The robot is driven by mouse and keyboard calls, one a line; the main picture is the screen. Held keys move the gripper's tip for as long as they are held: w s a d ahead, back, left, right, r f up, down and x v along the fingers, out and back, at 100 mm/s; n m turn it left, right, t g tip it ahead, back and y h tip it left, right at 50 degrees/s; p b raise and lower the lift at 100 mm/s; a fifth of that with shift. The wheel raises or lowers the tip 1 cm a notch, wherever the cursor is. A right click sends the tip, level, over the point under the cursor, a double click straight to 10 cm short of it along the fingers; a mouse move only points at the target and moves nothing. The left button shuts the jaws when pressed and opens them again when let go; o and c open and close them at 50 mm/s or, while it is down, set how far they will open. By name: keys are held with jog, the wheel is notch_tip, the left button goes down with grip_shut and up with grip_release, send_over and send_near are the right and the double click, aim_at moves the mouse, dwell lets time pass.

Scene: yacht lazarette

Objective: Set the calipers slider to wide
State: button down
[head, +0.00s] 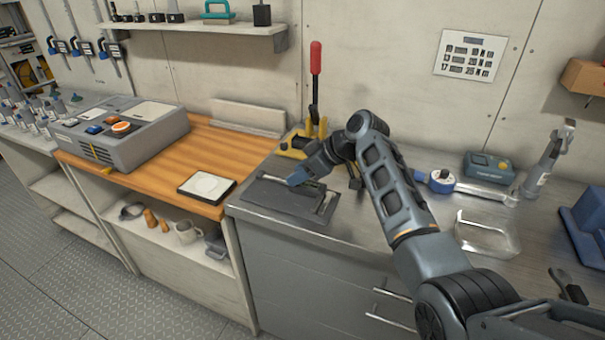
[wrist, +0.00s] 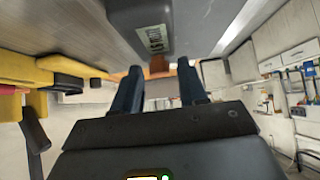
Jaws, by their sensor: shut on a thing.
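The calipers (head: 268,178) lie on a dark grey flat tray (head: 280,208) on the steel counter, with a pale bar running left to right. My gripper (head: 297,180) is low over the tray, at the calipers. It is shut on the calipers slider, though the fingers hide most of the grip in the head view. In the wrist view, the two dark blue fingers (wrist: 160,80) stand apart, and a grey block with a pale display (wrist: 155,40) is just beyond their tips. The slider's exact position along the bar cannot be read.
A yellow tool with a red upright handle (head: 315,60) stands close behind my gripper. To the left are a framed white pad (head: 207,186) and a grey control box (head: 122,130). A clear dish (head: 486,235) and a torque wrench (head: 470,187) lie on the right.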

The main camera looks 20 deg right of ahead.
aim_at(307, 184)
jog(key=w+a+b, duration=0.2)
jog(key=shift+w+a+f, duration=0.15)
jog(key=shift+w+a, duration=0.05)
jog(key=shift+a, duration=0.2)
jog(key=c, duration=1)
grip_release()
jog(key=b+v, duration=0.1)
jog(key=v, duration=0.7)
jog(key=shift+w+a, duration=0.1)
